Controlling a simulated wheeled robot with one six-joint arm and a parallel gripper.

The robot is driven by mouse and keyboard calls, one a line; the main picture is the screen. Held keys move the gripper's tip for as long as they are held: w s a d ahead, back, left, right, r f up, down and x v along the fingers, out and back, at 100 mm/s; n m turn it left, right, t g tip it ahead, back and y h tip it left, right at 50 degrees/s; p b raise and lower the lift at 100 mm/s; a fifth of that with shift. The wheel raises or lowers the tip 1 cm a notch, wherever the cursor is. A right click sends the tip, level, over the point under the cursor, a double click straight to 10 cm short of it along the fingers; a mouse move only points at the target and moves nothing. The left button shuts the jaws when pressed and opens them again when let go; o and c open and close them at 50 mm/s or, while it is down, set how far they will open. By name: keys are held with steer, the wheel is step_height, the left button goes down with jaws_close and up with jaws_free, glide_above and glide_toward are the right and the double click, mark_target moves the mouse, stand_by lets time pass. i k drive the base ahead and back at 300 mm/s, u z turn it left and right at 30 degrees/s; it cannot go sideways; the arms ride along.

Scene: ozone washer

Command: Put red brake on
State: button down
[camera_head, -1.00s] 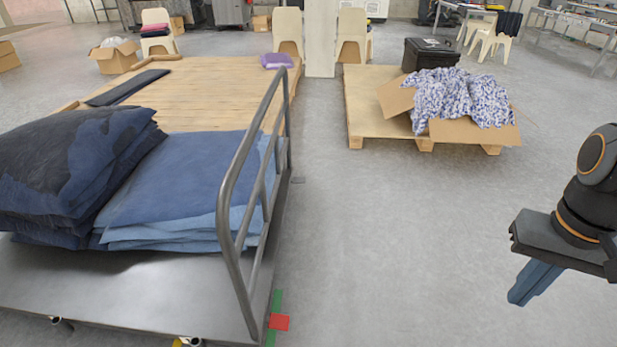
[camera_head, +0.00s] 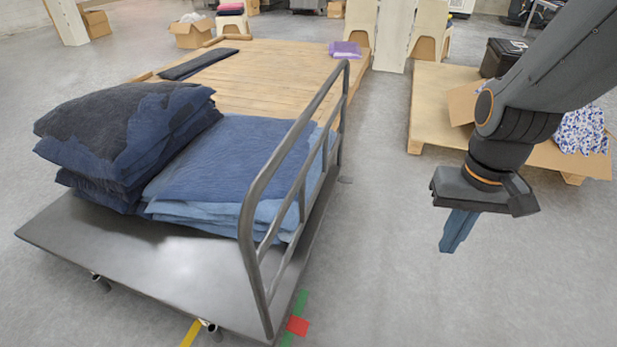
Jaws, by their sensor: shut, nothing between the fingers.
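A small red piece (camera_head: 297,326), which looks like the red brake, shows low beside the near right corner of the grey cart (camera_head: 140,262). It lies against a green strip (camera_head: 301,302); whether it is pressed down cannot be told. My gripper (camera_head: 447,248), with blue fingers, points downward to the right of the cart. It is shut and empty, above the floor, and up and right of the red piece in the picture, with a clear gap between them.
The cart's metal handrail (camera_head: 252,235) rises along its right edge. Stacks of dark denim (camera_head: 165,122) and blue denim (camera_head: 235,165) lie on the cart. A wooden platform (camera_head: 275,78) stands behind. A pallet (camera_head: 433,85) with boxes stands at the right. Floor right of the cart is free.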

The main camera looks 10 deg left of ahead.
mark_target(348, 180)
steer(key=u, duration=0.1)
steer(key=i, duration=0.1)
steer(key=u, duration=0.1)
steer(key=k, duration=0.6)
steer(key=z, duration=0.6)
steer(key=i, duration=0.7)
steer(key=z, duration=0.65)
steer(key=i, duration=0.9)
steer(key=u, duration=0.65)
steer(key=i, duration=0.95)
steer(key=u, duration=0.75)
